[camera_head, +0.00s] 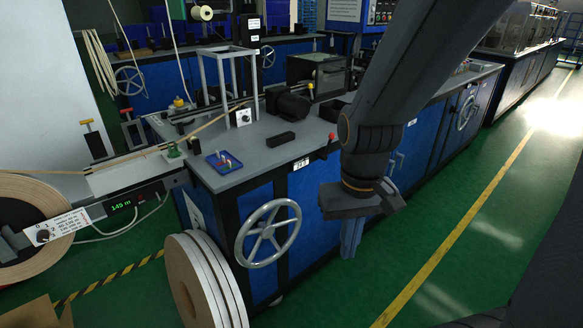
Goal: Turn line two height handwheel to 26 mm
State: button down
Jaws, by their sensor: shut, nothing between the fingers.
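A grey spoked handwheel (268,233) is mounted on the near end of the blue machine cabinet (258,285), left of the picture's middle. A small white label (301,163) sits on the bench edge above it; its text is too small to read surely. My gripper (348,250) points down to the right of this handwheel, apart from it in the picture. Its fingers are together and empty. A second handwheel (130,81) shows at the back left and a third (466,112) at the right. I cannot read any height in mm.
Large tape rolls (212,280) stand on the floor just left of the near handwheel. A blue tray (222,162) and black block (281,139) lie on the bench. Green floor with a yellow line (455,238) is clear at right.

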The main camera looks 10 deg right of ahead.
aim_at(265, 230)
jog(key=z, duration=0.75)
jog(key=k, duration=0.85)
jog(key=u, duration=1.05)
jog(key=i, duration=1)
jog(key=u, duration=0.05)
